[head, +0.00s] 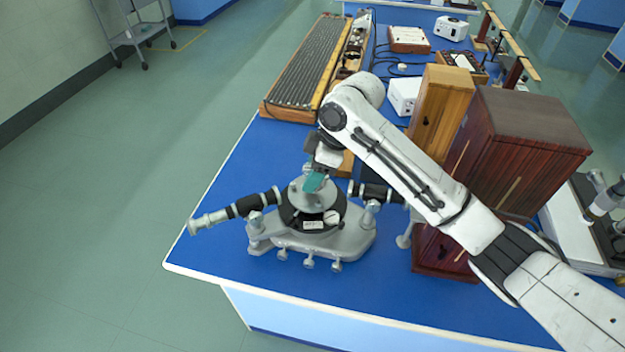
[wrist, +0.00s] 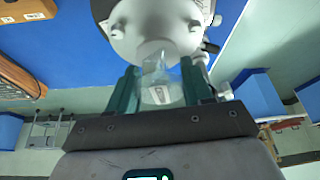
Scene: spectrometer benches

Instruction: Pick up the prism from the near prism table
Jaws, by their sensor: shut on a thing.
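The clear glass prism (wrist: 158,72) shows in the wrist view between the two teal fingers of my gripper (wrist: 160,78). The fingers are shut on it. In the head view my gripper (head: 314,182) points down over the round grey prism table (head: 308,198) of the near spectrometer (head: 350,240), and the prism is hidden or too small to make out there. The prism table (wrist: 150,32) fills the top middle of the wrist view, right by the prism's far end. I cannot tell whether the prism still touches it.
The spectrometer's black-and-silver telescope tube (head: 238,207) sticks out left. Wooden cabinets (head: 520,140) stand close on the right, beside my arm. A long ridged wooden case (head: 310,65) lies behind. The blue bench top (head: 215,245) is bare at the front left.

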